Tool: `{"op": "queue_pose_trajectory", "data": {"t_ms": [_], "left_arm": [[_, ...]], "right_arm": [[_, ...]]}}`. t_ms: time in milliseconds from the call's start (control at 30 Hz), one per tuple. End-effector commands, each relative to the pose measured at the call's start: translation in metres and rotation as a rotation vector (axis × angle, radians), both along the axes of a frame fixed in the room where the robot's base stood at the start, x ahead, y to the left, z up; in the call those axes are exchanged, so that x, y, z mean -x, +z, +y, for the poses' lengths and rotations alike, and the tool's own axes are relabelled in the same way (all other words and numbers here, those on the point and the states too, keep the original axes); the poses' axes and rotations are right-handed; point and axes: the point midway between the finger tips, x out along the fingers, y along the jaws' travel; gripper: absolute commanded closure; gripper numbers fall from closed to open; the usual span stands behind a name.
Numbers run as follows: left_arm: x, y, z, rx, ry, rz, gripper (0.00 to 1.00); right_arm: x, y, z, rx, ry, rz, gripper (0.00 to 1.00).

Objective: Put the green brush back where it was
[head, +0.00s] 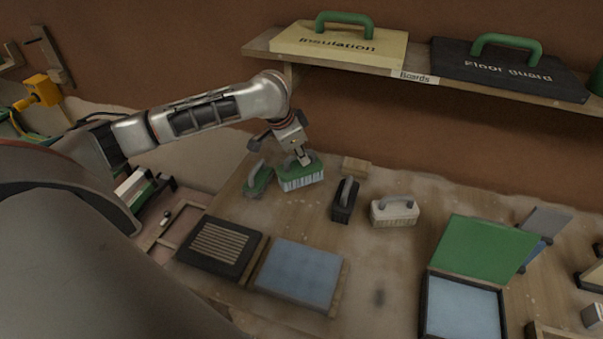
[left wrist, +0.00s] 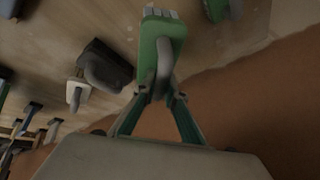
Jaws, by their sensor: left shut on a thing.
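My left gripper (head: 303,158) is shut on the handle of a green brush (head: 301,178) with pale bristles, at the back left of the workbench. The bristles point down toward the bench; I cannot tell whether they touch it. In the left wrist view, the held green brush (left wrist: 165,35) is between the two fingers (left wrist: 160,100). A second green brush (head: 258,180) with a grey handle is just left of it. A black brush (head: 344,203) and a white brush (head: 394,212) stand to the right. My right gripper is not in view.
A small wooden block (head: 356,166) lies behind the black brush. A dark slatted tray (head: 220,247), a blue panel (head: 299,272) and a green board (head: 484,248) lie nearer. A shelf (head: 300,57) with insulation and floor guard boards hangs above. Bare bench shows around the brushes.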

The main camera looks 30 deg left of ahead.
Motion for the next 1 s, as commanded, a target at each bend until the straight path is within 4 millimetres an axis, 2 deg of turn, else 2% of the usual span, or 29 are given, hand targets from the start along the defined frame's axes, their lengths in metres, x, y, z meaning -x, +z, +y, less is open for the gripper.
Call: {"op": "queue_pose_trajectory", "data": {"t_ms": [100, 333, 600, 1000], "left_arm": [[0.000, -0.017, 0.000, 0.001, 0.000, 0.001, 1.00], [0.000, -0.031, -0.001, 0.001, 0.000, 0.001, 1.00], [0.000, -0.065, 0.000, 0.001, 0.000, 0.001, 1.00], [0.000, -0.070, 0.000, 0.000, -0.001, -0.001, 1.00]], "right_arm": [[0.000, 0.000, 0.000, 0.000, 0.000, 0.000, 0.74], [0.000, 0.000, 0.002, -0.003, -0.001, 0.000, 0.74], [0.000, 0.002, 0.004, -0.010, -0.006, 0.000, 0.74], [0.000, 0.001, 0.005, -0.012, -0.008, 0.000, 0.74]]}}
